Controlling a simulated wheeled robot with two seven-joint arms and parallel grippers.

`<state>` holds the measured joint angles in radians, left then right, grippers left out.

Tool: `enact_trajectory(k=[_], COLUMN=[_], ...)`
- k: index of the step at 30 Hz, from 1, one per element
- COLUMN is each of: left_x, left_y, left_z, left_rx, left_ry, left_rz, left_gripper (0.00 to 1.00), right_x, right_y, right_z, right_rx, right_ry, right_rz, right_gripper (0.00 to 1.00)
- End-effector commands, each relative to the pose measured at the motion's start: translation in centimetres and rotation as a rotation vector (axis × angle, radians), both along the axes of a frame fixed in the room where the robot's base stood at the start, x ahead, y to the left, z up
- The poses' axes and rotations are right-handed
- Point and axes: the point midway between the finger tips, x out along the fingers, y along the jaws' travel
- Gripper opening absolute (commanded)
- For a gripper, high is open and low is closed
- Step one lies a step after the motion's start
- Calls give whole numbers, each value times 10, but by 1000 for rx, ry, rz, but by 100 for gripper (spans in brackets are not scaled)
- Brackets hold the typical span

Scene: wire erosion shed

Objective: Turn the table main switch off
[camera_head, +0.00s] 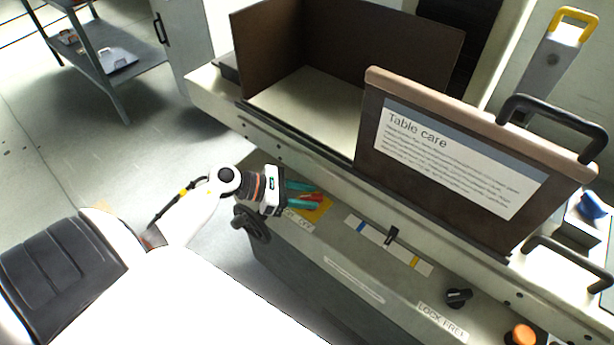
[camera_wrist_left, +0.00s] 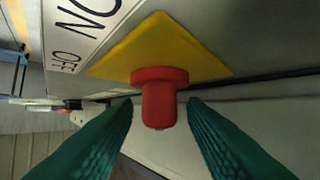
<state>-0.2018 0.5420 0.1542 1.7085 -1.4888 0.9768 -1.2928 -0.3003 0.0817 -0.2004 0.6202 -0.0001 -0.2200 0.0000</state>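The main switch is a red knob (camera_wrist_left: 160,98) on a yellow plate (camera_wrist_left: 180,50), in the wrist view. A white label (camera_wrist_left: 80,30) with ON and OFF lettering is beside it. In the head view the yellow plate (camera_head: 318,213) shows on the table's front panel, with the knob partly covered by my fingers. My left gripper (camera_head: 316,196) reaches the switch from the left. Its two teal fingers stand on either side of the knob in the wrist view (camera_wrist_left: 160,112), with a gap on both sides. It is open and holds nothing. My right gripper is not in view.
A black handwheel (camera_head: 254,226) hangs just below my left gripper. Along the panel to the right are a slider (camera_head: 391,236), a black rotary knob (camera_head: 458,297) and an orange button (camera_head: 522,334). A "Table care" board (camera_head: 455,155) stands above the panel.

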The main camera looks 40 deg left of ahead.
Motion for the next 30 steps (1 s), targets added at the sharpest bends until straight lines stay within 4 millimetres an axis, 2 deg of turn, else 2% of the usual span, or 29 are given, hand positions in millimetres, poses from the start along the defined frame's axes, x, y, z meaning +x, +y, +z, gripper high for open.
enact_trajectory(k=[11, 18, 25, 30], left_x=[3, 3, 3, 2], left_y=[-4, -4, -4, -5], left_z=[-3, -2, -2, 0], left_rx=[1, 1, 0, -2], left_ry=[1, 1, 2, 2], left_rz=[-1, -1, 10, 63], left_gripper=[38, 0, 0, 0], right_x=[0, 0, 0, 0], right_y=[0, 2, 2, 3], right_z=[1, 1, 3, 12], right_rx=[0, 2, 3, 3], right_ry=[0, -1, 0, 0], right_rz=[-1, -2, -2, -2], right_gripper=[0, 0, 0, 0])
